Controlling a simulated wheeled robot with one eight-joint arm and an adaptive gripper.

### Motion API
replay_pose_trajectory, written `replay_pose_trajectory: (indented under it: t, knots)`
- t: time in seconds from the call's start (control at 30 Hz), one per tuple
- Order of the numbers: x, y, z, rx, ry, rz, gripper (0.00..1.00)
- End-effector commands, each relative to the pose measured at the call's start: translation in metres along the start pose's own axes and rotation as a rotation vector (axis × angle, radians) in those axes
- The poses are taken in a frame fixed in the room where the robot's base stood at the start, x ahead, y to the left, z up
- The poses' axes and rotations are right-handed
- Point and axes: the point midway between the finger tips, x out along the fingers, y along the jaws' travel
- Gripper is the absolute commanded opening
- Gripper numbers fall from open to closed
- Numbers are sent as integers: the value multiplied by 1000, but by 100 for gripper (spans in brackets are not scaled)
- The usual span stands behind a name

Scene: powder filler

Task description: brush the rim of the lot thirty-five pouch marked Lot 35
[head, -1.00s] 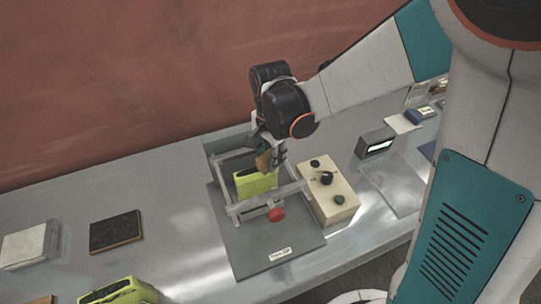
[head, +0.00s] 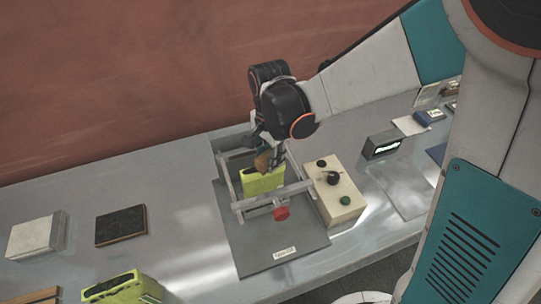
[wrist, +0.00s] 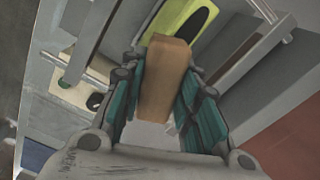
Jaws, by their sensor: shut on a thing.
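A yellow-green pouch (head: 262,184) stands upright in the metal frame of the filler fixture (head: 238,207). Its dark open mouth shows at the top of the wrist view, where the pouch (wrist: 183,22) also appears. My gripper (head: 268,150) is above the pouch, and its teal fingers (wrist: 165,85) are shut on a brown, wooden-looking block, likely the brush handle (wrist: 165,75). The block's far end overlaps the pouch's rim in the picture; I cannot tell whether they touch. Any bristles are hidden. No lot marking is readable on the pouch.
A cream control box (head: 340,205) with knobs stands right of the fixture. A small display (head: 383,144) sits behind it. A second yellow-green pouch (head: 122,288) is at the front left. A dark pad (head: 120,228) and white block (head: 35,236) lie left. Bare table separates them from the fixture.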

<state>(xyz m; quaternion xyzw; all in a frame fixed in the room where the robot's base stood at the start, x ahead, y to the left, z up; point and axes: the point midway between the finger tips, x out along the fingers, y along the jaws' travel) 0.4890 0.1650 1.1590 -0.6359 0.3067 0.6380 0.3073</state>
Motion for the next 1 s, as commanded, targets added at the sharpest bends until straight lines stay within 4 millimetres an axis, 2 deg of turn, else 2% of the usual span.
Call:
replay_pose_trajectory:
  t: [0.6, 1.0]
  knots:
    - [2, -8, 19, -1, 0, 0, 10]
    - [2, -9, 21, 0, 0, 0, 10]
